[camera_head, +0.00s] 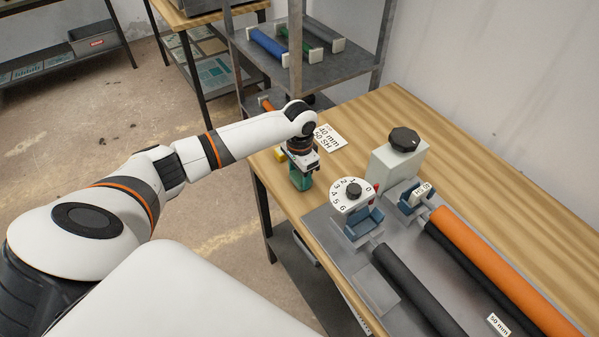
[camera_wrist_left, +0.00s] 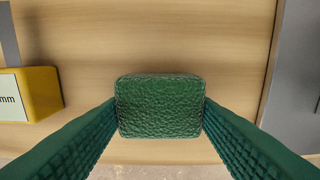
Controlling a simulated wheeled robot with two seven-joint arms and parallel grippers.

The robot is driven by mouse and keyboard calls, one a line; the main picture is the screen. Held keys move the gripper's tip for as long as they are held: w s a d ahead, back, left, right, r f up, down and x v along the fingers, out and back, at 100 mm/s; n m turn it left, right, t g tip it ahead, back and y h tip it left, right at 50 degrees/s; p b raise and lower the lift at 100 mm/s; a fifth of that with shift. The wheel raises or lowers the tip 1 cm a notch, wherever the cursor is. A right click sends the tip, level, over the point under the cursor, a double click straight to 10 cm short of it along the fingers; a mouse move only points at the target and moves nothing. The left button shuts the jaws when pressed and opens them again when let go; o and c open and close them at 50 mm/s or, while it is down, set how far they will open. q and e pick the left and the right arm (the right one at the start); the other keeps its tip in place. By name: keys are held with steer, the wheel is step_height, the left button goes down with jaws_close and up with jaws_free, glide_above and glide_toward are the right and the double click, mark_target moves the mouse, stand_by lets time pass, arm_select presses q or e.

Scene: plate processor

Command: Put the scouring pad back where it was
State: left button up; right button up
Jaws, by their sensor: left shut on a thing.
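The scouring pad (camera_wrist_left: 160,106) is a dark green, rough-textured block. In the left wrist view it sits between the two green ribbed fingers of my left gripper (camera_wrist_left: 160,112), which touch its left and right sides. The wooden bench top shows behind it. In the head view my left gripper (camera_head: 301,180) points down over the bench's left edge, and the pad is mostly hidden there by the fingers. I cannot tell whether the pad touches the bench. My right gripper is not in view.
A yellow block (camera_wrist_left: 40,92) lies left of the pad, beside a white label card (camera_head: 328,138). The grey plate processor (camera_head: 375,290) with a numbered dial (camera_head: 352,194) and rollers (camera_head: 500,275) stands to the right. A metal shelf (camera_head: 315,70) is behind. The bench's far right part is clear.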

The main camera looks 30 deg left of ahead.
mark_target(300, 176)
arm_select(q)
steer(key=shift+f, duration=0.1)
steer(key=o, duration=0.9)
step_height(300, 176, up, 12)
steer(key=shift+r+b, duration=0.2)
steer(key=shift+b, duration=0.3)
